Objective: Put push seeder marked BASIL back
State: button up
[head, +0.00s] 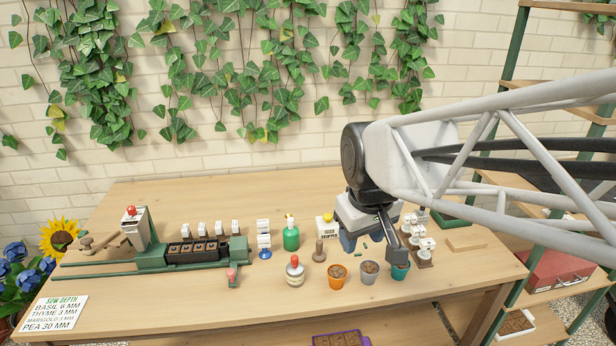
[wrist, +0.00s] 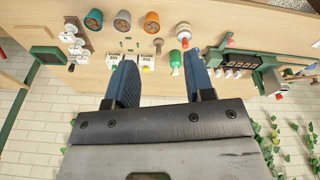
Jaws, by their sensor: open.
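I cannot read BASIL on any seeder. Several small white-labelled tools, perhaps the push seeders (head: 426,244), stand in a brown holder (head: 424,263) right of my gripper; they show at upper left in the wrist view (wrist: 72,42). A single white-labelled piece with a blue base (head: 264,240) stands alone left of the green bottle. My gripper (head: 372,243) is above the table's right part, behind the pots. Its blue fingers are wide apart in the wrist view (wrist: 160,75), with nothing held between them. The arm hides part of the table behind it.
Orange (head: 337,276), grey (head: 369,272) and teal (head: 399,272) pots stand near the front. A red-topped bottle (head: 295,272) and green bottle (head: 291,236) stand left. A green sowing machine (head: 152,258) fills the left. A sow-depth card (head: 55,313) lies at front left.

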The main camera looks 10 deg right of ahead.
jog(key=s+d+f+m, duration=0.1)
jog(key=s+m, duration=0.2)
jog(key=s, duration=0.6)
jog(key=shift+s+d+f, duration=0.2)
jog(key=shift+d+f, duration=0.15)
jog(key=shift+f, duration=0.05)
dwell(0.7)
